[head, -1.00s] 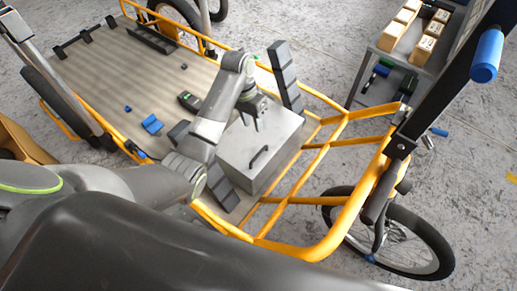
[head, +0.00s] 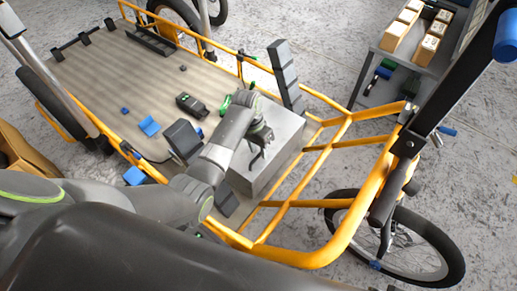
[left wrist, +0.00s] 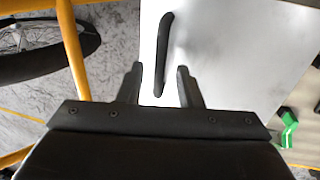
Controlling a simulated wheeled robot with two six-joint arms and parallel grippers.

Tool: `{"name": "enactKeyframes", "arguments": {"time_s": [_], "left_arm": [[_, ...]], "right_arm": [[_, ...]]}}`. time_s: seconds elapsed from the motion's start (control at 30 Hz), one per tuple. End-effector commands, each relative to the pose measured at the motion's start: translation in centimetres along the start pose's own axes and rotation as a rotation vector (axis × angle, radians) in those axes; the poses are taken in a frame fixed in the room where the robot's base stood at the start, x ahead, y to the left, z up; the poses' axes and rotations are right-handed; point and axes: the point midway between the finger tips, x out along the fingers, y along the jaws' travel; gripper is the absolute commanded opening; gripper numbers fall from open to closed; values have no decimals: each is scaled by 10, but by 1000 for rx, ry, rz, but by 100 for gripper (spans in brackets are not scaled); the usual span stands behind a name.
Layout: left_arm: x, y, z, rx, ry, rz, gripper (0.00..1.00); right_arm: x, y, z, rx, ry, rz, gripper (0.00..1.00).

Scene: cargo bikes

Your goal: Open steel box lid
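The steel box (head: 283,133) stands at the right end of the cargo bike's bed, its lid shut. A black bar handle (left wrist: 164,45) is on its pale surface in the left wrist view. My left gripper (head: 262,143) is over the box at the handle, partly hiding it in the head view. In the left wrist view the left gripper (left wrist: 158,82) has its two fingers apart, with the handle's near end between them. I see no contact between the fingers and the handle. My right gripper is not in view.
Yellow frame rails (head: 345,118) border the bed on the right. A tall dark segmented block (head: 284,75) stands behind the box. A dark box (head: 182,138), a blue block (head: 148,126) and a black device (head: 192,104) lie left of it. A shelf (head: 385,62) stands back right.

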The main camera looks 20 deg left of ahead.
Motion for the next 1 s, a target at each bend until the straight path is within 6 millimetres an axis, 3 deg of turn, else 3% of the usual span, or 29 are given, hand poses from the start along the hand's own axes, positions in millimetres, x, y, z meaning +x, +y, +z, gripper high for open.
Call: {"name": "enactKeyframes", "arguments": {"time_s": [0.13,0.4,1.0], "left_arm": [[0,0,0,0,0,0,31],[0,0,0,0,-1,1,0],[-9,5,-2,0,-1,40,0]], "right_arm": [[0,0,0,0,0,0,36],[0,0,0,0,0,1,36],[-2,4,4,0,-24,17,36]]}}
